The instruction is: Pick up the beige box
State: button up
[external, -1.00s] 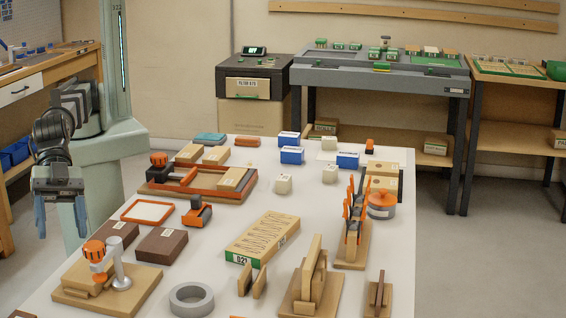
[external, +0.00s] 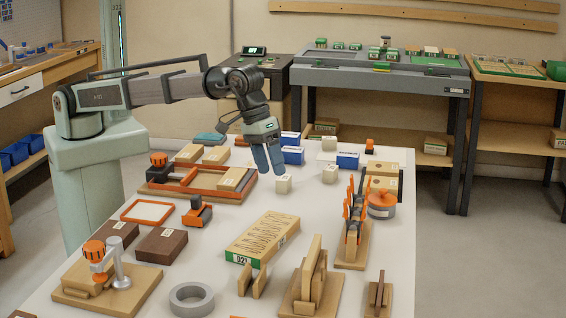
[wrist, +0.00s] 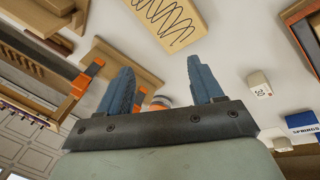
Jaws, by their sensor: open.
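Several objects are beige, and I cannot tell which one is meant. A large beige box (external: 262,237) with wavy dark lines and a green end label lies mid-table; part of a wavy-lined box (wrist: 170,18) shows at the top of the wrist view. Small cream blocks stand farther back: a near one (external: 284,185), one to its right (external: 330,174) and one behind (external: 329,143). One cream block (wrist: 260,86) shows right of my fingers in the wrist view. My gripper (external: 272,169) is open and empty, pointing down above the table near the nearest cream block.
Blue-and-white boxes (external: 292,156) stand at the back. An orange-framed tray (external: 195,188) holding tan blocks is left of my gripper. An orange-pronged rack (external: 354,225) and a grey tin with an orange lid (external: 381,204) stand right.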

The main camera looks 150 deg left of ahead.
aim_at(283, 178)
jog(key=s+a+n+g+h, duration=0.25)
jog(key=s+a+n, duration=0.55)
jog(key=s+a, duration=0.8)
jog(key=shift+g+y, duration=0.35)
jog(key=shift+y, duration=0.1)
jog(key=shift+s+d+f, duration=0.2)
jog(key=shift+f, duration=2.15)
jog(key=shift+s+d+f, duration=0.15)
jog(key=shift+s+f, duration=0.1)
jog(key=shift+f, duration=2.1)
jog(key=shift+s+d+f, duration=0.2)
jog(key=shift+f, duration=2.15)
jog(key=shift+c, duration=0.2)
jog(key=c, duration=1)
